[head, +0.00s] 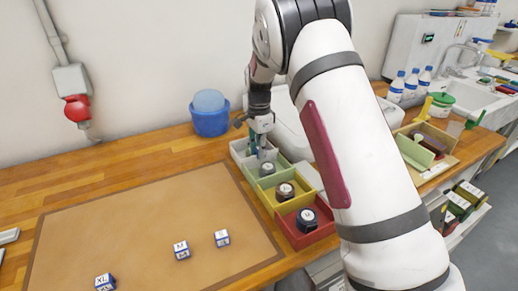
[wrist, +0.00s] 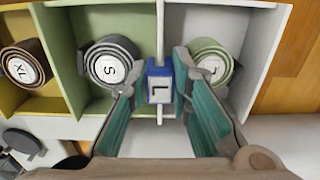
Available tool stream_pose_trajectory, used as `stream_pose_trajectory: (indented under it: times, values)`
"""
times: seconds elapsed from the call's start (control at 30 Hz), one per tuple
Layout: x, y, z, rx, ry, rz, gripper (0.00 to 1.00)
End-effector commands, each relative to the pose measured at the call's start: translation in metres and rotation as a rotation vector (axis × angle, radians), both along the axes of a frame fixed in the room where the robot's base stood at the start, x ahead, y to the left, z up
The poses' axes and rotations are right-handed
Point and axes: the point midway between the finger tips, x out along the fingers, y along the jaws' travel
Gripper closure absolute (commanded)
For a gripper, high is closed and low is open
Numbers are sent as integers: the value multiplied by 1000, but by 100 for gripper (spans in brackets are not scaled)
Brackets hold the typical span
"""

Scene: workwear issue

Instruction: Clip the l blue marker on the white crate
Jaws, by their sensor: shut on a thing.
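The blue marker (wrist: 159,82), with an L on its white face, is between the fingers of my gripper (wrist: 155,78) in the wrist view. My gripper is shut on it. The marker lines up with the thin white wall of the white crate (wrist: 270,50); whether it sits on the wall or just above it I cannot tell. A pale green roll (wrist: 208,66) lies in the white crate. In the head view my gripper (head: 262,152) points down at the white crate (head: 237,150), and the marker cannot be made out there.
Green (head: 254,178), yellow (head: 268,200) and red (head: 292,235) crates hold rolls beside the white one. Blue-and-white markers XL (head: 105,282), M (head: 181,250) and S (head: 222,238) lie on the brown mat (head: 130,225). A blue bucket (head: 210,122) stands behind.

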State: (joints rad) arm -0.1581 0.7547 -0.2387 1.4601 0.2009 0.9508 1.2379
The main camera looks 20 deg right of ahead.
Motion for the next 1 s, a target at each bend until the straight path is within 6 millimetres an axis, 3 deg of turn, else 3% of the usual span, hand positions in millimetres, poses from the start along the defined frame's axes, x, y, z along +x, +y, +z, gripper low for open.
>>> stream_pose_trajectory:
  times: [0.43, 0.5, 0.57, 0.77, 0.87, 1.0]
  values:
    - [0, 0, -5, 0, 0, 0, 92]
    - [0, 0, -5, 0, 0, 0, 70]
    - [0, 0, -5, 0, 0, 0, 57]
    - [0, 0, -5, 0, 0, 0, 57]
    - [0, 0, -5, 0, 0, 0, 41]
    - [0, 0, -5, 0, 0, 0, 41]
